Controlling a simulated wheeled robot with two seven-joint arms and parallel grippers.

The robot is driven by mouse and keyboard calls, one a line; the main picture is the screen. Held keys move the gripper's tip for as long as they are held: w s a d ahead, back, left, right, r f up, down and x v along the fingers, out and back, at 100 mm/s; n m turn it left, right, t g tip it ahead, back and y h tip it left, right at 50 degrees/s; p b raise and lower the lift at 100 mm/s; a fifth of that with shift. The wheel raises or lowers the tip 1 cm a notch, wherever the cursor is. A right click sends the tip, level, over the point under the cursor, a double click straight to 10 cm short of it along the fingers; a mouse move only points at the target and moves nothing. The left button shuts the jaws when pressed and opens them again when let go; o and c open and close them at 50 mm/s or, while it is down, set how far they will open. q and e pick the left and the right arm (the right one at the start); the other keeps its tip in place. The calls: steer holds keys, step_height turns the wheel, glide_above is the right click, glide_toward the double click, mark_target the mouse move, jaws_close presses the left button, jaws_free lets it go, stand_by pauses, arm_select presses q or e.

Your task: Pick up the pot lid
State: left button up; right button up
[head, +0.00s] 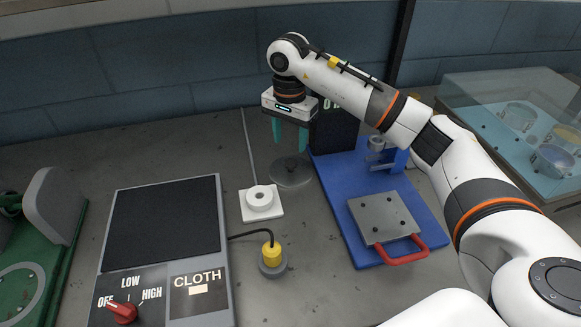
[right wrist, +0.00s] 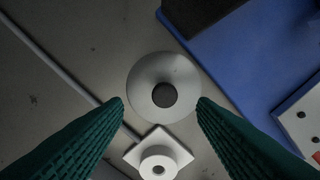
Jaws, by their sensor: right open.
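The pot lid (head: 290,174) is a round grey disc lying on the grey worktop beside the blue base. In the right wrist view the lid (right wrist: 142,79) shows from above with a dark round knob at its centre. My right gripper (head: 290,138) points down above the lid, apart from it. My left gripper is not in view.
A white square holder with a ring (head: 260,202) stands close to the lid, and a thin grey rod (head: 248,147) lies behind it. The blue base (head: 348,235) carries a metal plate with a red handle (head: 403,250). A yellow-topped plug (head: 271,254) and control panel (head: 105,262) are nearer.

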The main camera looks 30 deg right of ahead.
mark_target(291, 161)
steer(key=shift+f, duration=0.8)
steer(key=f+p, duration=0.1)
steer(key=f, duration=0.3)
steer(key=shift+s+f+p, duration=0.1)
steer(key=shift+s+p, duration=0.3)
steer(key=shift+f, duration=0.55)
steer(key=c, duration=1)
